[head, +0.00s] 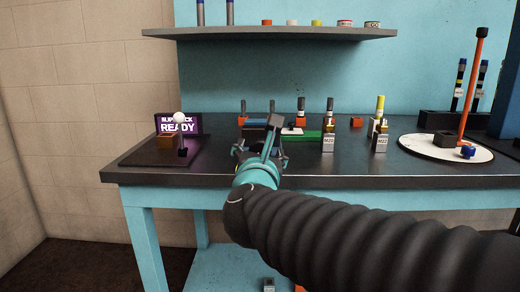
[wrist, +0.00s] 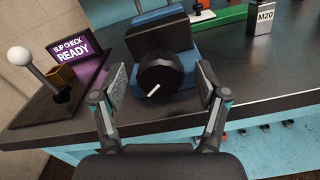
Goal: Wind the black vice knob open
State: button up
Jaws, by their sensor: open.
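The black vice knob (wrist: 161,77) is round with a white pointer line, seen in the middle of the wrist view. It sits on the front of a blue vice (wrist: 181,104) with dark jaw blocks (wrist: 158,40) behind it. My gripper (wrist: 160,85) is open, with one finger pad on each side of the knob; I cannot tell whether either pad touches it. In the head view my gripper (head: 260,155) is at the bench's front edge and hides the knob and most of the vice.
A "SLIP CHECK READY" sign (head: 179,124) and a white-balled lever (head: 180,118) stand left on the bench (head: 330,170). An M20 block (head: 328,143) and M22 block (head: 380,143) stand right. A round white board (head: 480,155) with an orange lever lies farther right. A shelf (head: 270,33) hangs above.

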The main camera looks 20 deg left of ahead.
jog(key=shift+w, duration=0.3)
jog(key=c, duration=1.2)
jog(key=shift+n+b, duration=0.4)
jog(key=shift+n, duration=0.5)
jog(key=n, duration=0.2)
jog(key=shift+n, duration=0.4)
jog(key=o, duration=1.2)
jog(key=shift+s, duration=0.1)
